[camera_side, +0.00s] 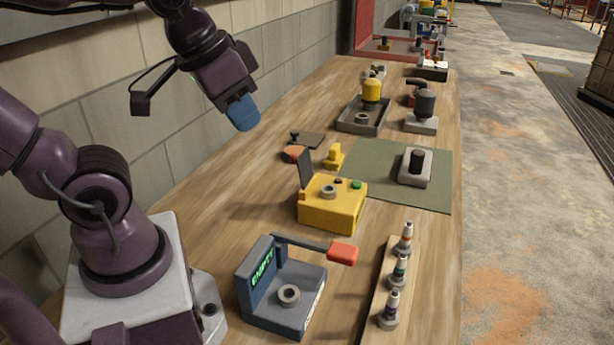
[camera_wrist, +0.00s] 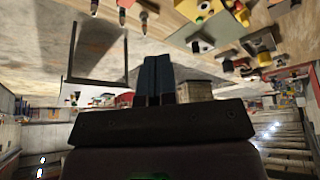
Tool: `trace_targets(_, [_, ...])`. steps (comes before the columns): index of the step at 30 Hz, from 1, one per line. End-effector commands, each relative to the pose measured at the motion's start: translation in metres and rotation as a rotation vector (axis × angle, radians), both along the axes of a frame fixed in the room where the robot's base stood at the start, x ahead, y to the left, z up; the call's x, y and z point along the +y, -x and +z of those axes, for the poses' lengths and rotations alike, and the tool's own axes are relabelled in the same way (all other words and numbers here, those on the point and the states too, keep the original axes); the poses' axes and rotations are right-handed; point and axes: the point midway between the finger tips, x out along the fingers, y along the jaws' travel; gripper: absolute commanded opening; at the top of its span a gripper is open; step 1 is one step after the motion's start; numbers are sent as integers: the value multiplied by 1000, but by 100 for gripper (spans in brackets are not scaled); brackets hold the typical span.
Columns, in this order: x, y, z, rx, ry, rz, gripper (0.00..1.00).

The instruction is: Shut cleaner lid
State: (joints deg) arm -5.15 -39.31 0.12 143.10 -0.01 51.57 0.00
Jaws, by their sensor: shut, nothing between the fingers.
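The cleaner appears to be the yellow box (camera_side: 332,208) on the bench in the side view. Its dark lid (camera_side: 305,172) stands upright, open, at the box's left end. A grey ring and a green button show on its top. My gripper (camera_side: 242,115) has blue fingers and is above the bench, up and left of the box, apart from it. In the wrist view, the fingers (camera_wrist: 155,80) are together with nothing between them. Small yellow and dark things at the top of that view are too unclear to name surely.
A blue-grey device (camera_side: 283,288) with an "EMPTY" display and a red-handled lever stands in front of the box. A wooden rack (camera_side: 380,293) holds three plugs. A green mat (camera_side: 435,190) with a grey block lies behind right. A tray (camera_side: 364,117) stands farther back.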

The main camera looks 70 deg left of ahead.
Motion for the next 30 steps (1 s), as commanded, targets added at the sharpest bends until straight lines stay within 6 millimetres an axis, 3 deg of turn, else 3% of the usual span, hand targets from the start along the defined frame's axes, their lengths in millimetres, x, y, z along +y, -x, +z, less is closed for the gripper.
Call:
trace_targets(11, [125,-40,-56,285,266,510,0])
trace_targets(18, [219,-42,-107,320,497,729,0])
trace_targets(21, [249,-43,-124,296,567,766,0])
trace_targets(25, [272,-60,-125,218,606,721,0])
trace_targets(27, [273,-66,-118,185,605,681,0])
trace_targets(30, [270,-67,-123,188,602,655,0])
